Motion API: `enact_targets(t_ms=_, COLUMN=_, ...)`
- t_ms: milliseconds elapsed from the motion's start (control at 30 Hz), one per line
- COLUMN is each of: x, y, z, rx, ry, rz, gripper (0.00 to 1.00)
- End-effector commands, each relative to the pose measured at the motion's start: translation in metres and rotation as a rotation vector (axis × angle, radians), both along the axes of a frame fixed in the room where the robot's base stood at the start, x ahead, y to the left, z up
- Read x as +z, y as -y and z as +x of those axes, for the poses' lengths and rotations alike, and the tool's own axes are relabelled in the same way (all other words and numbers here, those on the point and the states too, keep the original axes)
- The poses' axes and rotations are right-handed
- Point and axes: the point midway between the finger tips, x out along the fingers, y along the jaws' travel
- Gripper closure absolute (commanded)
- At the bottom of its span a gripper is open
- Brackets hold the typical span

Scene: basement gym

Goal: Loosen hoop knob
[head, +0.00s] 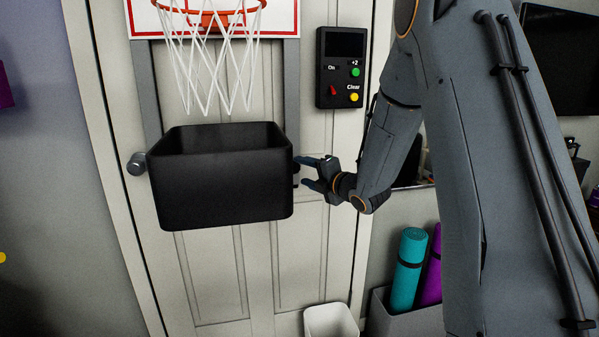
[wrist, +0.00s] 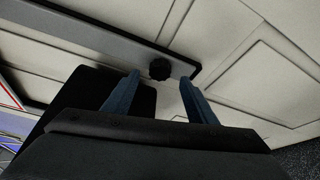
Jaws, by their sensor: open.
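The hoop knob (wrist: 160,68) is small, round and black, at the end of a grey rail (wrist: 110,33) in the wrist view. In the head view it is largely hidden near the black bin's right side. My gripper (head: 306,172) is open, just right of the bin, with its fingers pointing left. In the wrist view my gripper's blue fingertips (wrist: 161,77) stand apart on either side of the knob, with gaps showing; I cannot tell how deep the knob sits between them. The hoop (head: 209,13) with its white net hangs on the door above.
The black bin (head: 220,198) is close beside my fingers. A scoreboard box (head: 341,67) hangs above right on the door (head: 210,275). A grey round knob (head: 136,164) is left of the bin. Below stand a white bin (head: 331,322) and rolled mats (head: 409,268).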

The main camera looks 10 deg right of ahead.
Motion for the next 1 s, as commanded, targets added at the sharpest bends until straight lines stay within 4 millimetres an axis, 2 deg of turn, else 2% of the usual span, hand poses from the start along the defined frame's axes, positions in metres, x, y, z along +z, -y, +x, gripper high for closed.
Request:
enact_targets(t_ms=100, x=0.002, y=0.007, z=-0.018, rx=-0.001, ry=-0.001, rz=0.0, gripper=0.48)
enact_targets(t_ms=300, x=0.004, y=0.013, z=-0.035, rx=0.001, ry=0.001, rz=-0.001, gripper=0.48)
enact_targets(t_ms=700, x=0.004, y=0.014, z=-0.038, rx=-0.005, ry=-0.011, rz=0.007, gripper=0.48)
enact_targets(t_ms=867, x=-0.003, y=0.018, z=-0.049, rx=-0.106, ry=-0.163, rz=0.104, gripper=0.48)
enact_targets(t_ms=1000, x=-0.021, y=0.027, z=-0.082, rx=-0.315, ry=-0.423, rz=0.296, gripper=0.48)
